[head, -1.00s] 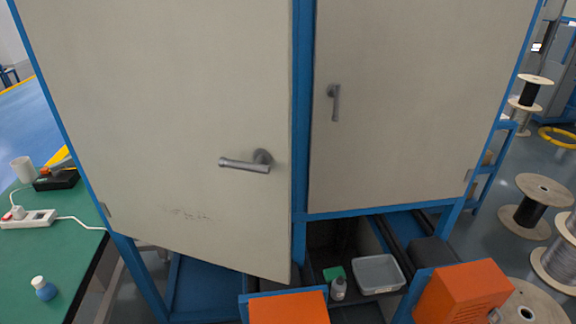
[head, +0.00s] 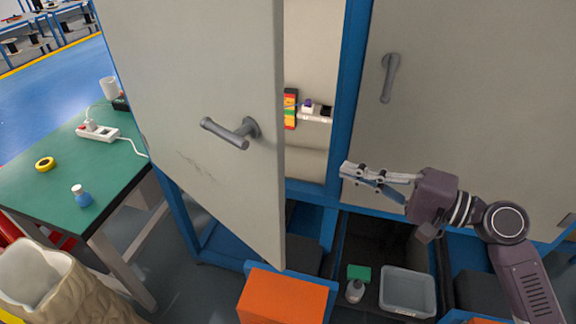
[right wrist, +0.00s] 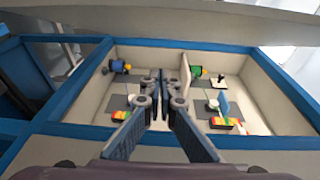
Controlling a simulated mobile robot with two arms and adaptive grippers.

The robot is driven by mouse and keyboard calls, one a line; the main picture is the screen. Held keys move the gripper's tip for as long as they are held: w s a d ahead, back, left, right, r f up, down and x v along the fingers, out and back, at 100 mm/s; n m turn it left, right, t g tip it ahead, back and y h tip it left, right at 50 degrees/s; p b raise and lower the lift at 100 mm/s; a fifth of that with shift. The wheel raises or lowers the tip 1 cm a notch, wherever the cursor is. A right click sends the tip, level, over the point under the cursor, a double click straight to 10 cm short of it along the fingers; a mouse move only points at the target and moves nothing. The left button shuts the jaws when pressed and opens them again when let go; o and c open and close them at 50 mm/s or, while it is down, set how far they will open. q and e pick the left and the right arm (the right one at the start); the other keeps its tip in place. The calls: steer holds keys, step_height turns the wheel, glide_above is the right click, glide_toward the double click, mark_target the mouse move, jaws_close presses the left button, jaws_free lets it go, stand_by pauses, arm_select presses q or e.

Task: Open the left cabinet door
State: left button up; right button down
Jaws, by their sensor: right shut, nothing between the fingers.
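The left cabinet door (head: 200,80) is grey with a lever handle (head: 232,132), turned level. It stands ajar, swung out on its left side, and a gap shows between its right edge and the blue frame (head: 345,100). My right gripper (head: 345,170) is shut and empty, in front of the frame, to the right of the door's free edge and touching no handle. In the right wrist view its fingers (right wrist: 163,80) point towards the cabinet's inside. My left gripper is not in view.
The right door (head: 460,110) is closed. Inside the cabinet are a colourful strip (head: 290,108) and a white power strip (head: 315,115). Below are an orange box (head: 285,298) and a grey bin (head: 408,290). A green table (head: 60,180) stands at left.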

arm_select(q)
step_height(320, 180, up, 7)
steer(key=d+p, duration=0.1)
steer(key=p, duration=0.6)
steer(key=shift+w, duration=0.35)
arm_select(e)
steer(key=a+r+y, duration=0.1)
steer(key=a+r, duration=0.1)
steer(key=a, duration=1)
steer(key=shift+a+r+n+g, duration=0.15)
steer(key=shift+r+n+g, duration=0.05)
steer(key=shift+n+g, duration=0.2)
steer(key=shift+w, duration=0.1)
